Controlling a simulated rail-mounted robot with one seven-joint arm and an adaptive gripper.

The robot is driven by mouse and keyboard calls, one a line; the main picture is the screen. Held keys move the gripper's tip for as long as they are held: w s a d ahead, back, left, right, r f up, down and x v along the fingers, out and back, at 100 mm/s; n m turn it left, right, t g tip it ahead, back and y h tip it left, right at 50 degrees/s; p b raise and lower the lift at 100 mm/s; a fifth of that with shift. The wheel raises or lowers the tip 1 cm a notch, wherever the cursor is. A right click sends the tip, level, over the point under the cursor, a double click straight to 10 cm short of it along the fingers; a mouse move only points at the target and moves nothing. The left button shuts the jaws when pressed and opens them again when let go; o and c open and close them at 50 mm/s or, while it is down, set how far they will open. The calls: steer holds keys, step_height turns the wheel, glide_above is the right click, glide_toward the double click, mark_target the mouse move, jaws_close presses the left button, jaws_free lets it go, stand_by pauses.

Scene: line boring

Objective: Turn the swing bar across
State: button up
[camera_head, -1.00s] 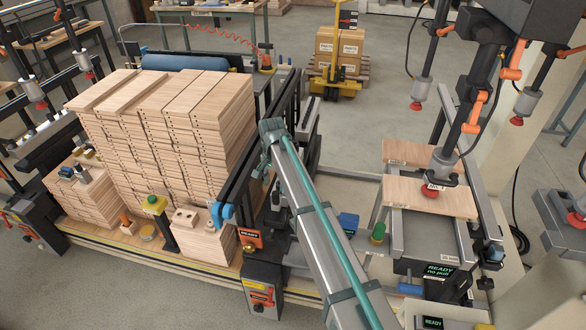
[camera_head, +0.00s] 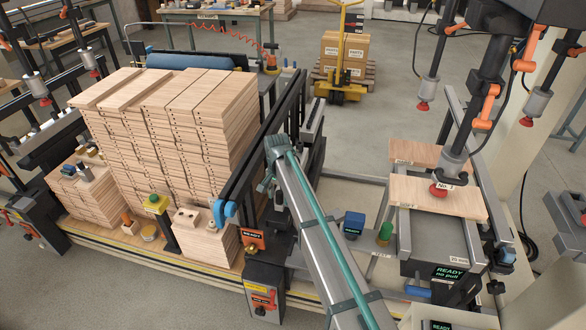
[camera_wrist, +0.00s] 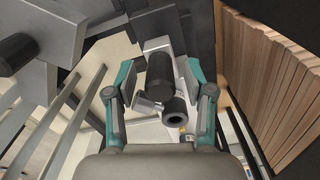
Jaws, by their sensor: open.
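My gripper (camera_wrist: 158,92) is open, with one teal-and-grey finger on each side of the wrist view. Between and beyond the fingers are a black cylindrical grip (camera_wrist: 158,78) and a short black tube with an open end (camera_wrist: 176,112), by light metal parts. I cannot tell whether the fingers touch either. In the head view my gripper (camera_head: 265,184) points down beside a long dark beam (camera_head: 262,150) that slants away from me; my own arm hides most of what is under it. Which part is the swing bar I cannot tell for certain.
A tall stack of drilled boards (camera_head: 165,130) stands left of the beam; board edges (camera_wrist: 270,80) also fill the wrist view's right side. At right, a board (camera_head: 437,197) lies under a red-tipped clamp (camera_head: 440,188). A blue block (camera_head: 352,222) and green button (camera_head: 385,232) sit nearer.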

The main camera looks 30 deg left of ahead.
jaws_close()
steer(key=shift+w+d+n, duration=0.25)
steer(key=shift+d+n, duration=0.1)
steer(key=shift+d, duration=0.25)
steer(key=shift+w+d+n, duration=0.3)
steer(key=shift+d+n, duration=0.1)
steer(key=shift+d, duration=0.15)
steer(key=shift+w+d+n, duration=0.25)
steer(key=shift+d+n, duration=0.1)
steer(key=shift+d, duration=0.25)
steer(key=shift+w+d+n+p, duration=0.2)
steer(key=shift+w+d+n, duration=0.4)
steer(key=shift+d, duration=0.2)
steer(key=shift+w+d+n+p, duration=0.15)
steer(key=shift+w+d+n, duration=0.45)
steer(key=shift+d, duration=0.15)
